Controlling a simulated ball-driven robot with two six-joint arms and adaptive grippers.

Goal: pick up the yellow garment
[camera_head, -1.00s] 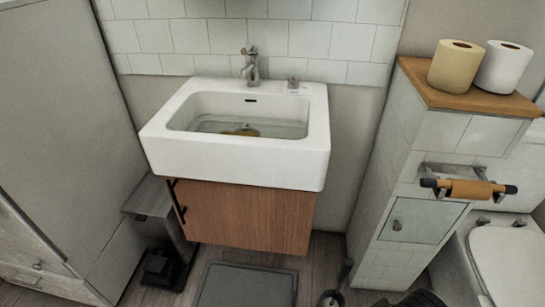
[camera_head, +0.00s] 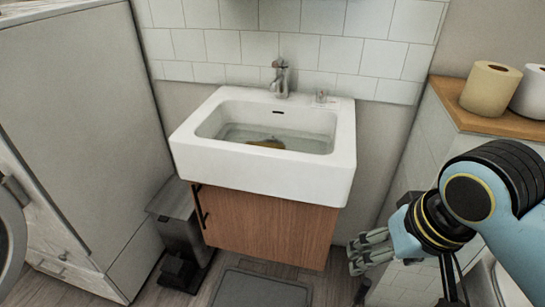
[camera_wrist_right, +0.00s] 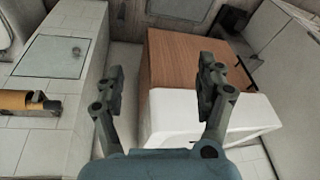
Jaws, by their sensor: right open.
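A small yellow-brown item (camera_head: 267,144), which may be the yellow garment, lies in the basin of the white sink (camera_head: 262,171). Its shape is too small to tell. My right gripper (camera_head: 357,256) is to the right of the sink cabinet and lower than the basin, apart from the item. In the right wrist view my right gripper (camera_wrist_right: 160,75) is open and empty, with the wooden cabinet front (camera_wrist_right: 185,60) and the sink beyond its fingers. My left gripper is in neither view.
A faucet (camera_head: 281,79) stands at the back of the sink. A tiled ledge with a wooden top (camera_head: 470,118) and paper rolls (camera_head: 490,88) stands on the right. A metal bin (camera_head: 178,228) stands left of the wooden cabinet (camera_head: 265,226). A grey mat (camera_head: 262,290) lies on the floor.

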